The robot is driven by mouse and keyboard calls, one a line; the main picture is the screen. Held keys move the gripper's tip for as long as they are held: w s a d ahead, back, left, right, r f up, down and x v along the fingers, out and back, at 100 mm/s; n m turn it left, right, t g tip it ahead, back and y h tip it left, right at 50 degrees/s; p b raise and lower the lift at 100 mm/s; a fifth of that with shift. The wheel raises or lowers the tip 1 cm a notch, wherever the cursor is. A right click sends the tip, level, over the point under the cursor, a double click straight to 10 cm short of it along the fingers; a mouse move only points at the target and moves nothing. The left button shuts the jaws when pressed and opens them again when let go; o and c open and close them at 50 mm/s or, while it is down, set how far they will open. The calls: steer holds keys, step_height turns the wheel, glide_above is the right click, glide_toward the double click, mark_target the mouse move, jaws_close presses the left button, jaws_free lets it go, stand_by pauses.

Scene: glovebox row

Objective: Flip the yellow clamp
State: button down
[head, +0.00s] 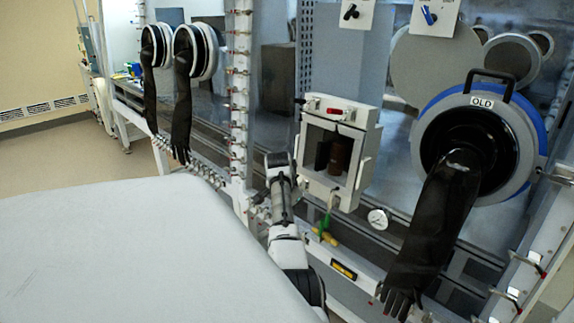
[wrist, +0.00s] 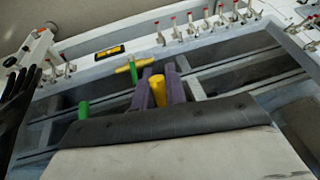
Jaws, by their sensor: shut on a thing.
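In the wrist view my gripper (wrist: 159,82) reaches out past the dark edge in the foreground. Its two purple-grey fingers are shut on a yellow piece, which I take to be the yellow clamp (wrist: 157,91). The fingers stand on either side of it. A yellow bar (wrist: 134,64) with a green stem lies just beyond the fingertips, close to them. In the head view small yellow parts (head: 327,238) show below a green piece (head: 325,222) at the lower front of the glovebox; I cannot make out the fingers there.
A black glove (head: 437,225) hangs from the port marked OLD, right of the clamp area. A white open-fronted box (head: 340,150) is above that area. A yellow label (head: 343,270) is on the front ledge. Red-tipped fittings (wrist: 195,28) line the rail.

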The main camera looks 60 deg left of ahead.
steer(key=shift+w+a+r+y, duration=0.1)
steer(key=shift+w+r+y, duration=0.2)
steer(key=shift+w+r, duration=0.5)
steer(key=c, duration=1.7)
jaws_free()
steer(key=shift+s, duration=0.1)
steer(key=shift+o, duration=1.2)
steer(key=shift+a+f, duration=0.1)
steer(key=shift+f, duration=0.15)
steer(key=shift+s, duration=0.2)
steer(key=b+v, duration=0.4)
steer(key=v, duration=1)
